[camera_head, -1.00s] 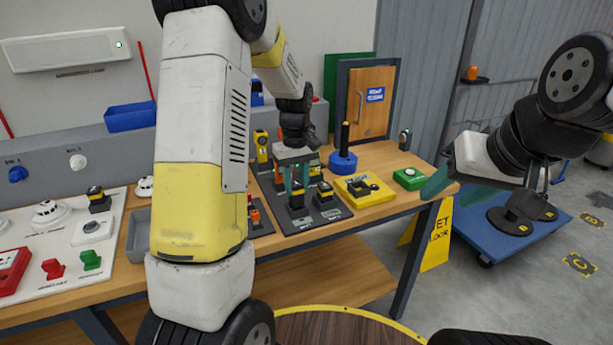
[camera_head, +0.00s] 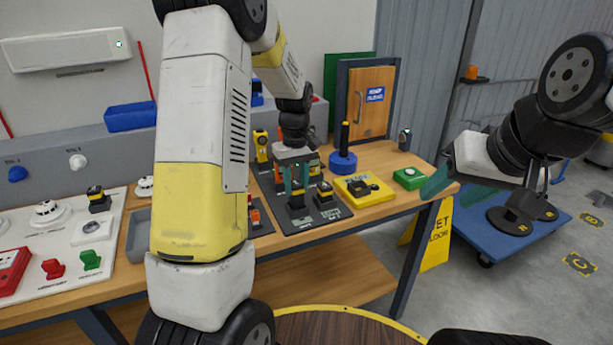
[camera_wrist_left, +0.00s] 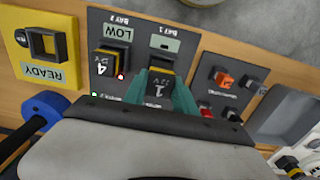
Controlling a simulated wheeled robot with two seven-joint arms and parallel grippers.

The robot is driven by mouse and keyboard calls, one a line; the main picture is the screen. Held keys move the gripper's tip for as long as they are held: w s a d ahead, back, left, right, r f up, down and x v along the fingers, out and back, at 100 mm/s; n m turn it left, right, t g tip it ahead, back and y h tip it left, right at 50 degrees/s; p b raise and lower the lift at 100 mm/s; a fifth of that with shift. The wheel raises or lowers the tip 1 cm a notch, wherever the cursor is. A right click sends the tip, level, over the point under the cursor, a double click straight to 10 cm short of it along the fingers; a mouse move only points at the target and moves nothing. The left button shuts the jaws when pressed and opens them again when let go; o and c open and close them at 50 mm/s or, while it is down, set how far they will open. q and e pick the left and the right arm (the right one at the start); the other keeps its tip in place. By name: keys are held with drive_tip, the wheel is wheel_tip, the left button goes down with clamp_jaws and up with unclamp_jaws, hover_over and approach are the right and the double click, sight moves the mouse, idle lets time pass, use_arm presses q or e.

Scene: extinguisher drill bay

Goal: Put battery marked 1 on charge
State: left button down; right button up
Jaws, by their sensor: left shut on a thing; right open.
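My left gripper (camera_head: 297,178) is shut on the battery marked 1 (camera_wrist_left: 159,88), a black block with a yellow band. It holds the battery upright at the bay marked 1 of the dark charger plate (camera_wrist_left: 193,48). The teal fingers are on both sides of it. I cannot tell whether the battery is fully seated, as the fingers hide its base. The battery marked 4 (camera_wrist_left: 104,65) stands in the neighbouring bay, by a LOW display and a red light. My right gripper (camera_head: 480,185) is open and empty, right of the bench.
A yellow READY stand (camera_wrist_left: 42,48) is beside the charger. A blue round base with a black post (camera_head: 343,160) and a green box (camera_head: 409,178) are further right. A grey tray (camera_head: 138,235) and a white detector board (camera_head: 60,245) lie left.

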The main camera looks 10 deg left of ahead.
use_arm(q)
drive_tip(key=shift+f, duration=1.5)
idle(0.7)
drive_tip(key=c, duration=0.6)
unclamp_jaws()
drive_tip(key=shift+r, duration=3.5)
